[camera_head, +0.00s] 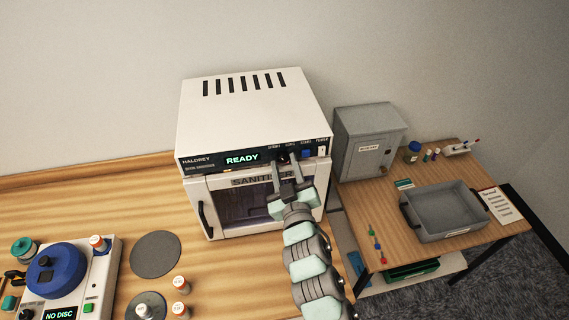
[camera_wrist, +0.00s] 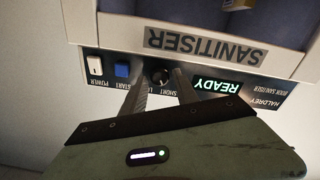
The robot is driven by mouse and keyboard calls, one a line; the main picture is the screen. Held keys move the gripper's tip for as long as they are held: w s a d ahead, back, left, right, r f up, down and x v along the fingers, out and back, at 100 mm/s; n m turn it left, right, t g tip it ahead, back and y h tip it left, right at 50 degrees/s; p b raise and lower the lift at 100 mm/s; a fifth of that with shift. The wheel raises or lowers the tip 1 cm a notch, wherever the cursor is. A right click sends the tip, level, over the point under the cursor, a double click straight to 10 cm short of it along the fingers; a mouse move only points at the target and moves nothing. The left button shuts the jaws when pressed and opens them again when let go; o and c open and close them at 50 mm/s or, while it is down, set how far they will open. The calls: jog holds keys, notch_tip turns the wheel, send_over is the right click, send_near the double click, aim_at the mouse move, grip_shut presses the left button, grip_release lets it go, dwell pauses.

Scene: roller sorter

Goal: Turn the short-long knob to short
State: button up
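The short-long knob (camera_wrist: 161,77) is a small dark round knob on the black front panel of the white sanitiser (camera_head: 250,110). In the wrist view, which shows the panel upside down, it sits between the fingertips of my gripper (camera_wrist: 160,82). The fingers are apart, one on each side of the knob, with a little gap seeming to show. In the head view my gripper (camera_head: 285,162) reaches up to the panel, and its fingers largely hide the knob. The SHORT label is readable beside it; the other label is partly covered. I cannot tell which way the knob points.
The blue start button (camera_wrist: 122,70) and white power switch (camera_wrist: 95,66) are close beside one finger. The green READY display (camera_wrist: 218,85) is on the other side. Below the panel is the sanitiser's door (camera_head: 240,205). A grey tray (camera_head: 445,236) stands on the right table.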

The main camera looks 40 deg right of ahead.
jog(key=p+v, duration=0.1)
jog(key=v, duration=0.9)
jog(key=shift+p, duration=0.3)
